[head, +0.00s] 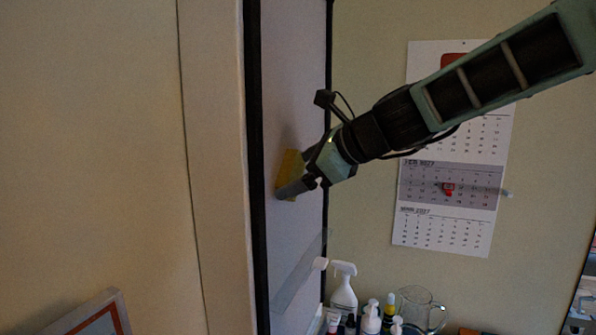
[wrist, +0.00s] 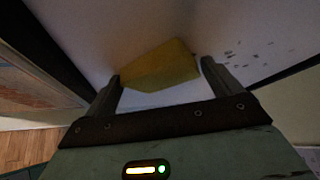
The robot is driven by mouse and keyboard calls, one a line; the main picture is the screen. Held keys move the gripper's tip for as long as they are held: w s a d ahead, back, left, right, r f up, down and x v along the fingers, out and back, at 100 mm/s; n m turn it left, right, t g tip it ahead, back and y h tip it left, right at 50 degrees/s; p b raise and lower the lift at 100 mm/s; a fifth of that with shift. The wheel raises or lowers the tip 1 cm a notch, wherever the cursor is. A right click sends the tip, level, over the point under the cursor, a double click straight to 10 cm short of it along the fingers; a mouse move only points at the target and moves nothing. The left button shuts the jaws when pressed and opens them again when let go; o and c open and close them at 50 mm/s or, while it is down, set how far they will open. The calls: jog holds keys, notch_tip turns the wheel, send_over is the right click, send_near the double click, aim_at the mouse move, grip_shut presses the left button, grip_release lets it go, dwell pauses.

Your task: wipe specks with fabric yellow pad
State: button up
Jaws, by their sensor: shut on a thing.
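The yellow pad (wrist: 160,66) is between the two fingers of my gripper (wrist: 160,82) in the wrist view, and my gripper is shut on it. In the head view my gripper (head: 297,180) holds the pad (head: 289,172) at the pale upright panel (head: 290,75). The pad appears to be against or very close to the panel; contact is not clear. Several dark specks (wrist: 243,55) show on the panel in the wrist view, to the right of the pad and apart from it. The specks cannot be made out in the head view.
A dark frame (head: 256,170) edges the panel. Below right stand a white spray bottle (head: 344,291), small bottles (head: 371,318) and a clear jug (head: 420,308). A calendar (head: 445,215) hangs on the wall behind my arm. A framed picture (head: 95,318) is at lower left.

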jog(key=w+d+p, duration=0.3)
jog(key=w, duration=0.5)
jog(key=w+d+p, duration=0.2)
jog(key=w+d, duration=0.1)
jog(key=w, duration=0.5)
jog(key=shift+w+p, duration=0.3)
jog(key=shift+p, duration=0.1)
dwell(0.9)
jog(key=shift+s+d+b, duration=0.35)
jog(key=shift+d+b, duration=0.1)
jog(key=shift+d, duration=0.45)
jog(key=shift+s+d+b, duration=0.35)
jog(key=shift+d+b, duration=0.15)
jog(key=shift+d, duration=0.45)
jog(key=shift+s+d+b, duration=0.35)
jog(key=shift+d+b, duration=0.1)
jog(key=shift+d, duration=0.45)
jog(key=shift+s+d+b, duration=0.25)
jog(key=shift+d+b, duration=0.05)
jog(key=shift+d, duration=0.45)
jog(key=shift+s+d+b, duration=0.25)
jog(key=shift+d, duration=0.45)
